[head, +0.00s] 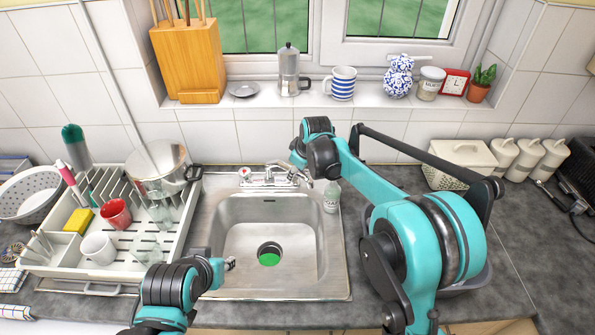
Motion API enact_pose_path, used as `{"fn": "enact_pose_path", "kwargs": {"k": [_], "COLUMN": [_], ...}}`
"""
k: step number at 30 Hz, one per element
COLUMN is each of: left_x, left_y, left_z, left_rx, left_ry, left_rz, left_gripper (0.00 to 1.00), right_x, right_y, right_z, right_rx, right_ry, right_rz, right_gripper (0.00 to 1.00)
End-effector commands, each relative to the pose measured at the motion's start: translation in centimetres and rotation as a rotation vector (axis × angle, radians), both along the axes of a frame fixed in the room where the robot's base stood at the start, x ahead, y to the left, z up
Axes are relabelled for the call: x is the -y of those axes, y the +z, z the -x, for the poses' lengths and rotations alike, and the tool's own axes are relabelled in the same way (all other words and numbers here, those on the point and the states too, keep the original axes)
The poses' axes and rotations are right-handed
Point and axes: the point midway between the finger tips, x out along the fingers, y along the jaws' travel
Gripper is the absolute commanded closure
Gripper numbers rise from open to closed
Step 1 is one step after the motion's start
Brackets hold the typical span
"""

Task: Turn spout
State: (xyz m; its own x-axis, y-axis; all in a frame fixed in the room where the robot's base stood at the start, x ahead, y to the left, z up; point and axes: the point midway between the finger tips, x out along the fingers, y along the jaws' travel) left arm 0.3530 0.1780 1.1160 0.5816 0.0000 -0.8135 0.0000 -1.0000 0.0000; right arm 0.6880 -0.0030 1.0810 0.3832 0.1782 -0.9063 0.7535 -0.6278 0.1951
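The metal tap (268,180) stands on the back ledge of the steel sink (231,215). Its spout (281,166) appears to point right, toward my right arm's end. A tap handle with a red mark (245,172) is on the left. My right gripper (300,171) is at the right side of the tap, beside the spout end. Its fingers are too small and covered to tell whether they touch the spout or are open. My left gripper (231,264) is low over the sink's left front edge, away from the tap. Its finger opening is unclear.
A dish rack (150,270) with a pot (160,165), red cup (116,213) and white mug (98,248) stands left of the sink. A clear bottle (332,197) stands close right of the tap. The basin is otherwise empty.

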Motion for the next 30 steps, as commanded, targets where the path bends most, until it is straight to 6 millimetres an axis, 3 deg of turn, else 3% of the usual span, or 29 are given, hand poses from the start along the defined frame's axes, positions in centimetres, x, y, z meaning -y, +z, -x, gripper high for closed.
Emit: {"fn": "enact_pose_path", "kwargs": {"k": [6,10,11,23,30], "left_x": [0.0,0.0,0.0,0.0,0.0], "left_y": [0.0,0.0,0.0,0.1,0.2], "left_z": [0.0,0.0,0.0,0.0,0.0], "left_rx": [0.0,0.0,0.0,0.0,0.0], "left_ry": [0.0,0.0,0.0,0.0,0.0], "left_rz": [0.0,0.0,0.0,0.0,0.0], "left_gripper": [0.67,0.67,0.67,0.67,0.67], "right_x": [0.0,0.0,0.0,-0.4,-2.0], "right_y": [0.0,0.0,0.0,0.0,0.0], "right_z": [0.0,0.0,0.0,0.4,1.8], "right_rx": [0.0,0.0,0.0,-0.002,-0.001], "right_ry": [0.0,-0.001,-0.001,-0.037,-0.168], "right_rz": [0.0,0.0,0.0,-0.001,0.002], "right_gripper": [0.62,0.96,1.0,1.0,1.0]}}
